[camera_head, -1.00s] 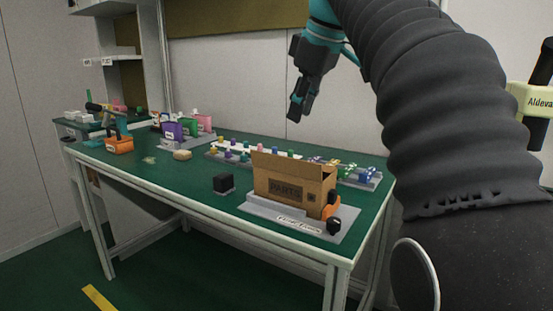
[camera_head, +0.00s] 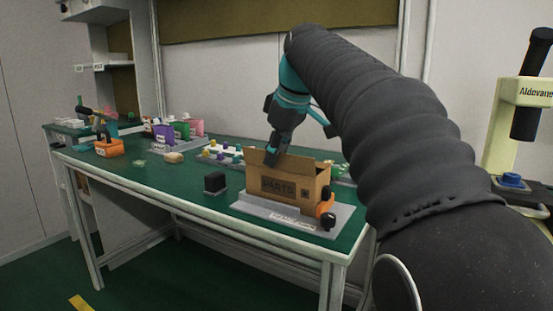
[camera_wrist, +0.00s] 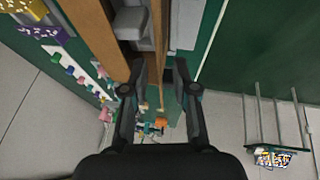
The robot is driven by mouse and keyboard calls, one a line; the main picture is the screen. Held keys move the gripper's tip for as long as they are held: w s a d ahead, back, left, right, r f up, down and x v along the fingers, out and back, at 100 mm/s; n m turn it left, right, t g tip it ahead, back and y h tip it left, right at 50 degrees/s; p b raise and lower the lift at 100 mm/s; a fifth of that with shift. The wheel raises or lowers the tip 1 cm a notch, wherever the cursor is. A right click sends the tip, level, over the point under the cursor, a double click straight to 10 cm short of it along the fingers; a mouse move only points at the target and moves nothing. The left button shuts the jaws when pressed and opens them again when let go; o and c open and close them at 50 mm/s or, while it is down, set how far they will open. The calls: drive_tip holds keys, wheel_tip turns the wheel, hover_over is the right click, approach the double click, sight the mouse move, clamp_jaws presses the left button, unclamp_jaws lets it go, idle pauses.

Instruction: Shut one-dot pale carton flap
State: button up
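A brown carton (camera_head: 288,188) marked PARTS stands on a grey tray (camera_head: 250,207) near the table's front right. Its top is at least partly open, and brown panels rise at its rim. I cannot make out a dot on it. My gripper (camera_head: 272,160) points down at the carton's left rim in the head view. In the wrist view the two fingers of my gripper (camera_wrist: 158,68) are apart, with a thin brown edge of the carton (camera_wrist: 157,25) showing between them. Whether they touch it I cannot tell. A grey item (camera_wrist: 132,22) shows inside the carton.
A black block (camera_head: 215,182) stands left of the carton. An orange-and-black device (camera_head: 326,208) sits at the carton's right end. Small coloured parts (camera_head: 222,153) stand behind it. A microscope-like stand (camera_head: 515,120) is at the far right.

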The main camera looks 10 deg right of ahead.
drive_tip(key=shift+w+f, duration=0.1)
drive_tip(key=shift+f, duration=0.15)
clamp_jaws()
